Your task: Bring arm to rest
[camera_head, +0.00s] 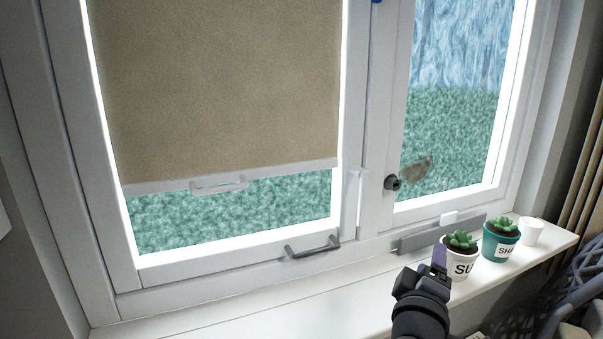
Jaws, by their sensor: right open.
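My right gripper (436,268) comes up from the bottom of the head view, over the white window sill (300,314). It is dark with a purple patch near the tip, and it is open. I see nothing held in it. It overlaps the left edge of a white pot (461,265) with a green succulent in the picture; I cannot tell whether they touch. My left gripper is not in view.
A teal pot (498,246) and a small white cup (531,231) stand further right on the sill. A beige blind (215,85) with a pale handle (219,185) covers most of the left window. A grey handle (312,248) is below. The sill's left part is clear.

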